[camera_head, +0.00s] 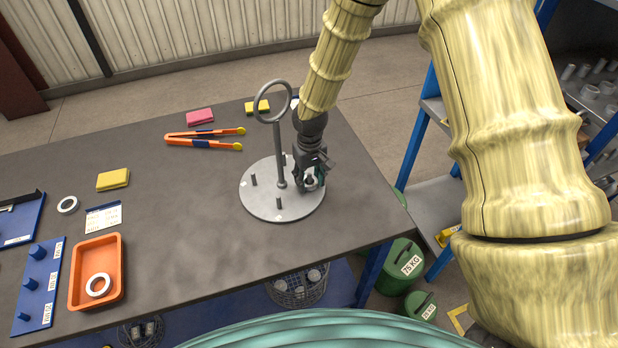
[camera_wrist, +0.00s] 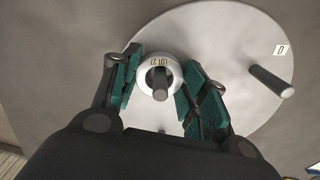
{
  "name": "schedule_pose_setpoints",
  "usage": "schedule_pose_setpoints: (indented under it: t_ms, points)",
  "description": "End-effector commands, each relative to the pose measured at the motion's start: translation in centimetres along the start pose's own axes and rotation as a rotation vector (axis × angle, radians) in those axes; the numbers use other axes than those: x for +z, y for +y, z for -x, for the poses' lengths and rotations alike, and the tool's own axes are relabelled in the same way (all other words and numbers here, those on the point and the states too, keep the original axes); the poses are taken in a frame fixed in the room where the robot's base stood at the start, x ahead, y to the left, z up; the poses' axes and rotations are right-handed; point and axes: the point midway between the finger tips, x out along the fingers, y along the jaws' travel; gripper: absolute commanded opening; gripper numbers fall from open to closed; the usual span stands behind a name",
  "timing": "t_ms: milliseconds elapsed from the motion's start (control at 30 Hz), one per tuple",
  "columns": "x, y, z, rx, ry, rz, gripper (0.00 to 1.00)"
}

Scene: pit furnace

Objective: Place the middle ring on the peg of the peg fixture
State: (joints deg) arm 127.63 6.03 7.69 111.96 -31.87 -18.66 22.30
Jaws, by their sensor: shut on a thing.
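A white ring (camera_wrist: 146,76) with printed lettering lies between the green finger pads of my gripper (camera_wrist: 160,92) in the wrist view. A grey peg (camera_wrist: 160,84) shows through its hole and overlaps its lower rim, so the ring is around this peg of the round grey plate (camera_wrist: 215,30). My gripper (camera_head: 313,180) is shut on this ring at the plate's right side in the head view. A blue board (camera_head: 41,300) with three blue pegs of differing size stands at the left; its pegs are bare. Another ring (camera_head: 90,291) lies in an orange tray (camera_head: 119,262), and one ring (camera_head: 61,209) lies on the table.
A tall post (camera_head: 278,150) with a loop on top rises from the plate's middle, close to my gripper. Orange tongs (camera_head: 190,135), pink and yellow blocks (camera_head: 113,179) and a white card (camera_head: 103,218) lie on the table. The table between tray and plate is clear.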

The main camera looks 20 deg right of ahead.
Motion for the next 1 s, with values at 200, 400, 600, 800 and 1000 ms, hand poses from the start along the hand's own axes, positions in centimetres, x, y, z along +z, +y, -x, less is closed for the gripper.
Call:
schedule_pose_setpoints:
  t_ms: [200,400,600,800,1000]
  points:
    - [0.0,0.0,-0.3,0.000,-0.001,0.000,0.62]
    - [0.0,0.0,-0.2,0.000,0.000,0.000,0.65]
    - [0.0,0.0,0.1,0.000,0.000,0.000,0.65]
    - [0.0,0.0,1.3,0.000,0.001,0.000,0.65]
    - [-0.1,0.0,3.7,-0.001,0.002,-0.001,0.65]
